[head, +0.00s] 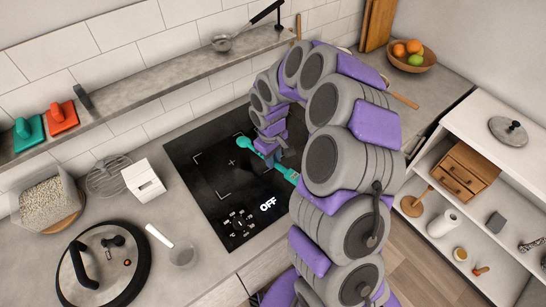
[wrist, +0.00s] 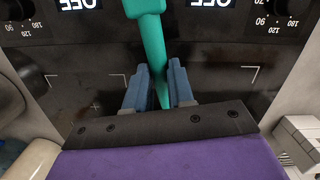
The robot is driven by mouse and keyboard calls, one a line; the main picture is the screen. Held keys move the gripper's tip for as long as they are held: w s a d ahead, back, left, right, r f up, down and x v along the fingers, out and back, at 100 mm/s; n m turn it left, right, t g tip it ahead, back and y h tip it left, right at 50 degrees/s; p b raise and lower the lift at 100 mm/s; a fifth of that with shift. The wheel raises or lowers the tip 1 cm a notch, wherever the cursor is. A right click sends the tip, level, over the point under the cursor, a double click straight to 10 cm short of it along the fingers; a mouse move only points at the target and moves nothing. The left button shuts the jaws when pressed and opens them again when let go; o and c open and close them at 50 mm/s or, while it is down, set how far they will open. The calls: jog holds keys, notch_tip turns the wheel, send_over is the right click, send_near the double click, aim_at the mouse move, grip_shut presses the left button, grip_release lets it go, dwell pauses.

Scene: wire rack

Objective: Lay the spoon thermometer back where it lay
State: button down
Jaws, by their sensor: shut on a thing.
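The spoon thermometer is teal and long. In the head view, one end of the spoon thermometer (head: 242,142) shows left of my gripper (head: 271,160) and its other part runs right until my arm hides it. It is over the black cooktop (head: 190,150); I cannot tell whether it touches the glass. In the wrist view, my gripper (wrist: 160,88) is shut on the spoon thermometer (wrist: 153,45), with a blue-grey finger on each side. Its far end runs out of the top of that view.
A narrow shelf (head: 150,85) runs along the tiled wall. A white shelf unit (head: 480,125) stands at the right. Much of the cooktop's left half is clear.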

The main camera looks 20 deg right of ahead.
jog(key=shift+d, duration=0.6)
jog(key=shift+a+f, duration=0.25)
jog(key=shift+f, duration=0.55)
jog(key=shift+a+f, duration=0.2)
jog(key=shift+f, duration=0.55)
jog(key=shift+d+f+b, duration=0.15)
jog(key=shift+f+b, duration=0.15)
jog(key=shift+f, duration=0.6)
jog(key=shift+d+f+b, duration=0.1)
jog(key=shift+f+b, duration=0.15)
jog(key=shift+f, duration=0.6)
jog(key=shift+a, duration=0.1)
jog(key=c, duration=0.9)
grip_release()
